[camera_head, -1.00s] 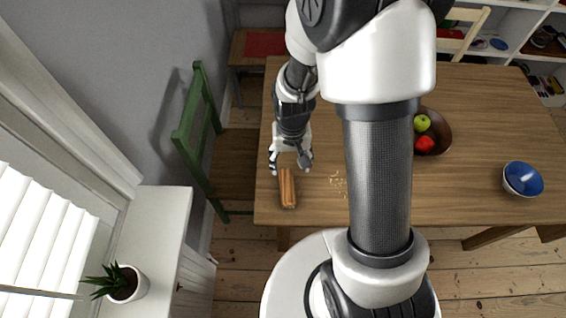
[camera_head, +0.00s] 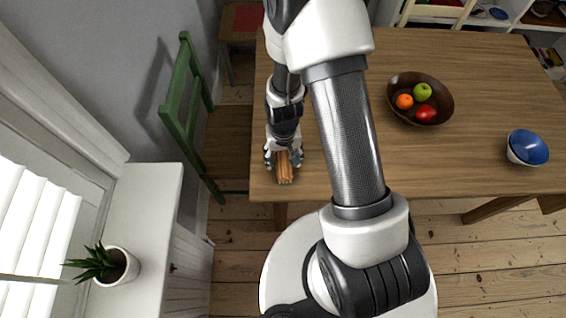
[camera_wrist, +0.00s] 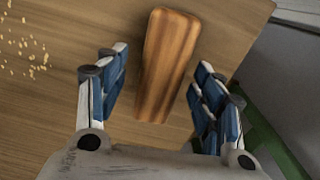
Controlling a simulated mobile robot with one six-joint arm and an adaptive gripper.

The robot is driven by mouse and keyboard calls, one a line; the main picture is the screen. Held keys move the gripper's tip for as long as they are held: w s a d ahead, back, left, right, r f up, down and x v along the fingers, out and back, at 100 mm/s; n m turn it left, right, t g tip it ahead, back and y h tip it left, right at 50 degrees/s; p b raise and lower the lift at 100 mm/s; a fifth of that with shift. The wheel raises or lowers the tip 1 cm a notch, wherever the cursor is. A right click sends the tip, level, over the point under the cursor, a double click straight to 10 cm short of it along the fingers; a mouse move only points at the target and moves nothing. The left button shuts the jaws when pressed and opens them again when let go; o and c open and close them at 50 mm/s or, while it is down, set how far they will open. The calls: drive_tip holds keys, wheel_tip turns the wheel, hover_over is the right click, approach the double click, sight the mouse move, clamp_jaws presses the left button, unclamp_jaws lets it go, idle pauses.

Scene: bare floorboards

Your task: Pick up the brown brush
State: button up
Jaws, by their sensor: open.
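The brown brush (camera_head: 284,172) lies on the wooden table near its front left corner. In the wrist view the brush (camera_wrist: 168,62) shows as a striped brown block with rounded edges, its near end between my fingers. My gripper (camera_head: 283,160) is over the brush in the head view, with a finger on each side of it. In the wrist view my gripper (camera_wrist: 160,90) is open, and gaps show between the brush and the blue finger pads on both sides. The far part of the brush is hidden by my gripper in the head view.
Crumbs (camera_wrist: 25,45) lie on the table (camera_head: 460,165) left of the brush in the wrist view. A fruit bowl (camera_head: 448,100) and a blue bowl (camera_head: 527,148) stand farther right. A green chair (camera_head: 180,120) stands by the table's left edge.

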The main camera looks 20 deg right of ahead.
sight(283, 159)
wheel_tip(283, 159, down, 3)
drive_tip(key=shift+w+b, duration=0.1)
drive_tip(key=shift+b, duration=0.25)
drive_tip(key=shift+r, duration=0.1)
drive_tip(key=c, duration=1.2)
